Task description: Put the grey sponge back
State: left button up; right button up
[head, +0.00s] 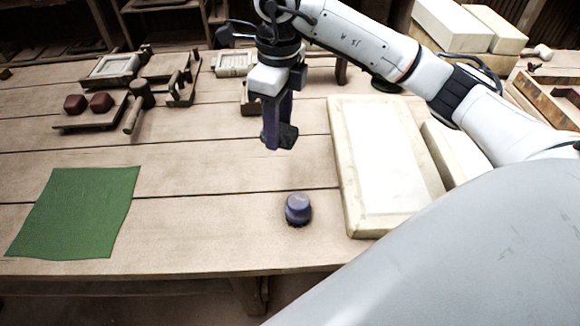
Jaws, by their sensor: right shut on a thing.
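My right gripper (279,132) hangs pointing down over the middle of the table, its arm coming in from the upper right. It is shut on a small dark grey block, the grey sponge (288,136), which shows at the fingertips and is partly hidden by them. The sponge appears to be held above the table top. My left gripper is not in view.
A purple-blue round knob (298,208) stands on the table, nearer than the gripper. A white slab (385,155) lies right, a green cloth (75,212) left. A board (92,120) with two red-brown lumps and a mallet (138,102) are at back left. The middle-left table is clear.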

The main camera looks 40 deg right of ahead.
jog(key=w+d+f+m+b, duration=0.25)
jog(key=f+m, duration=0.25)
jog(key=m, duration=0.8)
send_over(290, 175)
notch_tip(290, 175, down, 7)
jog(key=shift+r, duration=0.2)
jog(key=shift+f, duration=1.9)
jog(key=shift+f, duration=0.15)
jog(key=o, duration=0.9)
jog(key=shift+o, duration=0.2)
